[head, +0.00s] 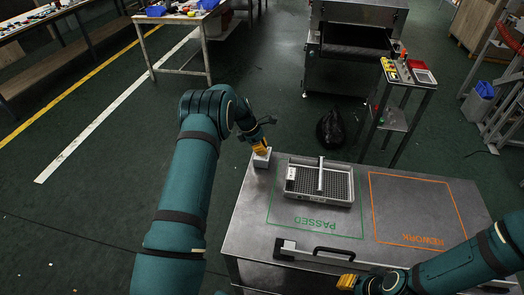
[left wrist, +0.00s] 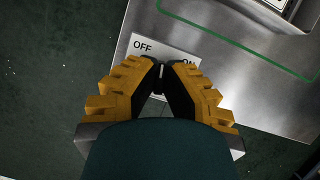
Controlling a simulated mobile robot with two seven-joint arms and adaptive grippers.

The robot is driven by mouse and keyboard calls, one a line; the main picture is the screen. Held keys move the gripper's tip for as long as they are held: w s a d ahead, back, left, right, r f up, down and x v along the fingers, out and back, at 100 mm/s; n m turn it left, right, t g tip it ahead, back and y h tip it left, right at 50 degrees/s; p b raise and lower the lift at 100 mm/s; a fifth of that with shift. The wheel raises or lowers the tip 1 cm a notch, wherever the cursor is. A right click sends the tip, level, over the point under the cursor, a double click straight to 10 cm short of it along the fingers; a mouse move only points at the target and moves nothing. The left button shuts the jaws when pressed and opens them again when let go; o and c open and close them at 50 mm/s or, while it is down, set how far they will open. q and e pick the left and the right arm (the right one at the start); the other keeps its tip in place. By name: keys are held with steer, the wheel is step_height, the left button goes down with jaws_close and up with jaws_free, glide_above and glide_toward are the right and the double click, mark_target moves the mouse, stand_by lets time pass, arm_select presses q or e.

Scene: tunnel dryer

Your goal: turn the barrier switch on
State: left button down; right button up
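The barrier switch is a small pale grey box (head: 261,159) at the far left corner of the metal table. Its light plate (left wrist: 150,46), lettered OFF on the left and ON on the right, shows in the left wrist view. My left gripper (head: 262,148) reaches down over the box. In the left wrist view its yellow fingers (left wrist: 162,72) converge over the plate between the letterings, nearly together on a small piece that seems to be the switch lever. The fingertips partly cover ON and most of the lever. My right gripper (head: 346,282) is low over the table's front edge, its opening unclear.
On the metal table (head: 240,230) lies a grey mesh tray (head: 345,199) in the green PASSED outline. The orange REWORK outline (head: 415,208) is empty. A bar handle (head: 315,253) lies near the front. A stand with controls (head: 398,72) and a dark machine (head: 355,45) are beyond.

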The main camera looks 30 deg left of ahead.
arm_select(q)
steer(key=m, duration=0.1)
steer(key=m+g+b, duration=0.1)
steer(key=m, duration=0.1)
steer(key=m+b, duration=0.1)
steer(key=shift+f+m+g, duration=0.25)
steer(key=shift+m+g, duration=0.05)
steer(key=shift+g, duration=0.1)
steer(key=shift+m+g+b, duration=0.9)
steer(key=shift+m+b, duration=0.4)
steer(key=shift+m, duration=1)
steer(key=shift+r, duration=0.1)
steer(key=c, duration=1.1)
jaws_free()
steer(key=shift+r, duration=0.2)
step_height(320, 180, up, 10)
steer(key=shift+f, duration=0.1)
